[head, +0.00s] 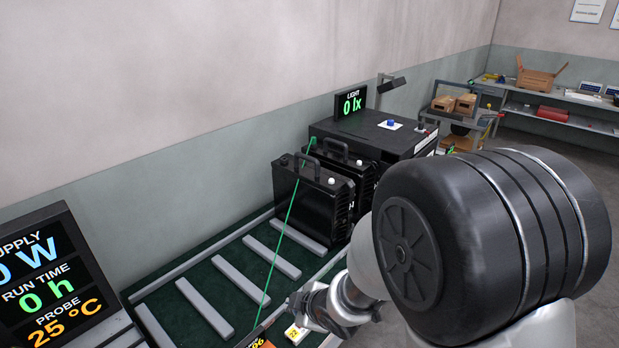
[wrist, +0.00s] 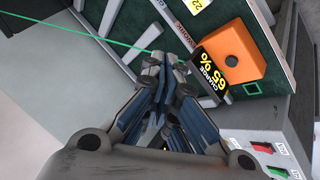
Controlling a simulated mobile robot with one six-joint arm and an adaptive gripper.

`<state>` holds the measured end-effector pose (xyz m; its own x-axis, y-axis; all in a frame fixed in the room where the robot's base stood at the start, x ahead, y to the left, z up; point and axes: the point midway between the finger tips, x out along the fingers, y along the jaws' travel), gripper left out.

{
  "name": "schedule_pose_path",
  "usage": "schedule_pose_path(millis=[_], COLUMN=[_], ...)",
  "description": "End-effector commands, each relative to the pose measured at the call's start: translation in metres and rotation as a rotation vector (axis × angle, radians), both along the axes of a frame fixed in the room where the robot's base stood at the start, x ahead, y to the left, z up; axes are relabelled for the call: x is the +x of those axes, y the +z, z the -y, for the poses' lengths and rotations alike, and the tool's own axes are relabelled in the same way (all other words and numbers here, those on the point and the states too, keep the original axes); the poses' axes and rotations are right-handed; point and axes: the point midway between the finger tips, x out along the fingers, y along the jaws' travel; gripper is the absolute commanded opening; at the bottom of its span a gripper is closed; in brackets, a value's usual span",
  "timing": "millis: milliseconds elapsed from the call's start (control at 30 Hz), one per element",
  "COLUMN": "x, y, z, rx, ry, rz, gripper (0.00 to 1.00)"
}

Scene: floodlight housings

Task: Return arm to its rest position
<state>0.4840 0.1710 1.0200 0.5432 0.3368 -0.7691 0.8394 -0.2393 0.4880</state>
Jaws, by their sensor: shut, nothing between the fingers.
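My arm reaches in from the lower right of the head view, and its large black joint covers much of that side. My gripper (head: 312,304) is low over the front end of the green slatted bench (head: 190,310). In the wrist view my gripper (wrist: 163,65) has its fingers together with nothing between them. I cannot tell whether the fingers touch the display.
Black floodlight housings (head: 308,202) with handles stand on the far bench, before a black box with a "LIGHT 0 lx" display (head: 350,103). A thin green line crosses the bench. A supply display (head: 45,285) stands left. A cart (head: 462,112) and shelf (head: 565,122) are behind.

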Motion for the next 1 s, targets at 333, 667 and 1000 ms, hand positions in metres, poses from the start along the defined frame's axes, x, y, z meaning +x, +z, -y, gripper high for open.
schedule_pose_path(millis=[333,667,1000], x=[-0.061,-0.194,-0.244], y=[0.129,0.181,0.185], z=[0.136,0.177,0.172], rx=[0.075,0.301,0.386], ry=[-0.683,-1.166,-1.29], rz=[-0.111,-0.307,-0.402], gripper=[0.0,0.0,0.0])
